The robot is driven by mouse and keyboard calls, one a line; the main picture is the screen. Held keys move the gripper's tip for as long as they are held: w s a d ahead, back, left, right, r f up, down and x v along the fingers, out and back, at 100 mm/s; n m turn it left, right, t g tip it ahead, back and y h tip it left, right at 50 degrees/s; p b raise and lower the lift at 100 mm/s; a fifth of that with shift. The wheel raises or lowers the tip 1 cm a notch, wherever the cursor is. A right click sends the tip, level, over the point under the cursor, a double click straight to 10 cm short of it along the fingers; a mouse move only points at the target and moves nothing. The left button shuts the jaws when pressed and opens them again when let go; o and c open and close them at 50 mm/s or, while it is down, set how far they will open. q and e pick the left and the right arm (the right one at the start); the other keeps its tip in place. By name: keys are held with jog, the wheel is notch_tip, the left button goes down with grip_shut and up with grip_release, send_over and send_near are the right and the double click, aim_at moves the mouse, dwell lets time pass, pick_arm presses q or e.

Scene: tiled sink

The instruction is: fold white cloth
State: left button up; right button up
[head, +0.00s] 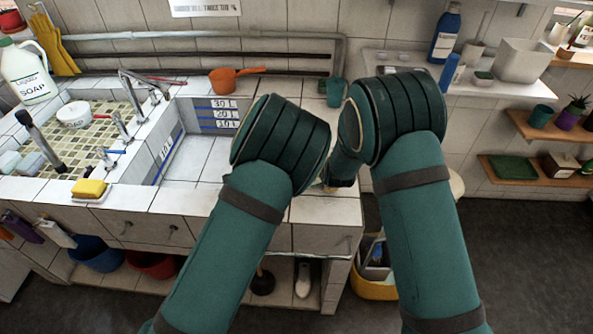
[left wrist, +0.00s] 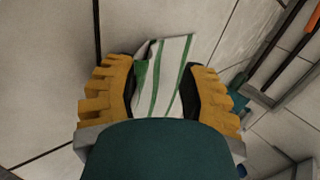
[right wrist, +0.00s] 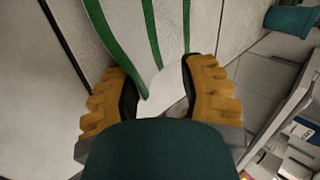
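The white cloth with green stripes shows between my left gripper's fingers in the left wrist view (left wrist: 172,62), with one corner bent over. It fills the top middle of the right wrist view (right wrist: 128,32), and its edge reaches between my right gripper's fingers. My left gripper (left wrist: 162,72) has its yellow fingers wide apart. My right gripper (right wrist: 158,78) also has its fingers apart. Neither visibly pinches the cloth; whether they touch it is unclear. In the head view my two wrists are close together over the right end of the tiled counter and hide the cloth.
The tiled counter (head: 190,198) has a sunken basin on its left. A teal cup (head: 335,92) is behind my wrists. A yellow bucket (head: 373,287) is below.

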pick_arm(q)
jog(key=shift+s+f, duration=0.15)
pick_arm(e)
jog(key=shift+s+f, duration=0.15)
pick_arm(q)
jog(key=r, duration=0.1)
jog(key=s+r, duration=0.1)
jog(key=r, duration=0.1)
jog(key=shift+s+r, duration=0.2)
jog(key=shift+r, duration=0.1)
pick_arm(e)
jog(key=r, duration=0.1)
jog(key=s+r, duration=0.1)
jog(key=r, duration=0.1)
jog(key=shift+s+r, duration=0.2)
jog(key=shift+r, duration=0.1)
pick_arm(q)
jog(key=v, duration=0.7)
pick_arm(e)
jog(key=v, duration=0.7)
